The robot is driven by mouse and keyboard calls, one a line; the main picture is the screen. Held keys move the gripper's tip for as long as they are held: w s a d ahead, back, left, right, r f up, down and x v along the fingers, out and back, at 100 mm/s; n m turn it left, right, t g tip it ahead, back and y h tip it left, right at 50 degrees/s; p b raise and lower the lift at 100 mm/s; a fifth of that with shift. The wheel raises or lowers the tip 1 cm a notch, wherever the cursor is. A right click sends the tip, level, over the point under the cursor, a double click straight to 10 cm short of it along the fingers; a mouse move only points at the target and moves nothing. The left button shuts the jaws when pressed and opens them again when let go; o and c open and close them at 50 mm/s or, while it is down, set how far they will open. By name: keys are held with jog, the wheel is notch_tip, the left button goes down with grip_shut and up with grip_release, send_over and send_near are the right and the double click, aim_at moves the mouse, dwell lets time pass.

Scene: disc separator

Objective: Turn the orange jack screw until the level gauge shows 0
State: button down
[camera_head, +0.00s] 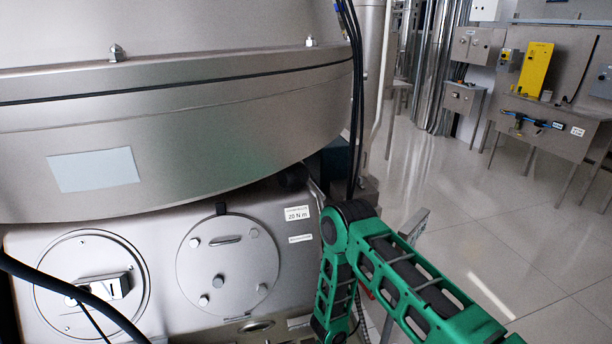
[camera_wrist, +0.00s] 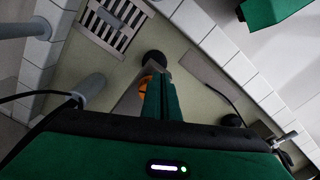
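An orange piece (camera_wrist: 145,85), likely the jack screw, shows in the wrist view just left of my fingers and is partly hidden behind them. A black round foot or knob (camera_wrist: 153,60) sits just beyond it. My gripper (camera_wrist: 164,78) has its two green fingers side by side with hardly any gap, and I see nothing held between them. Whether the fingers touch the orange piece I cannot tell. In the head view my gripper is out of sight behind the machine. I cannot make out a level gauge in either view.
In the head view the large steel separator (camera_head: 200,130) fills the left, with round cover plates (camera_head: 228,280) below its bowl. A black cable (camera_head: 356,90) hangs beside it. The wrist view shows a floor grate (camera_wrist: 112,25), white tiled curbs (camera_wrist: 215,42) and a grey cylinder (camera_wrist: 90,88). Open floor (camera_head: 480,220) lies right.

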jog(key=shift+w+f, duration=0.25)
jog(key=shift+f, duration=0.8)
jog(key=shift+r, duration=0.55)
jog(key=shift+w+d, duration=0.2)
jog(key=shift+d, duration=0.3)
jog(key=shift+w+d, duration=0.2)
jog(key=shift+d, duration=0.05)
jog(key=shift+w+d, duration=0.25)
jog(key=shift+w, duration=0.25)
notch_tip(320, 180, up, 6)
jog(key=shift+s+d, duration=0.2)
jog(key=shift+d, duration=0.2)
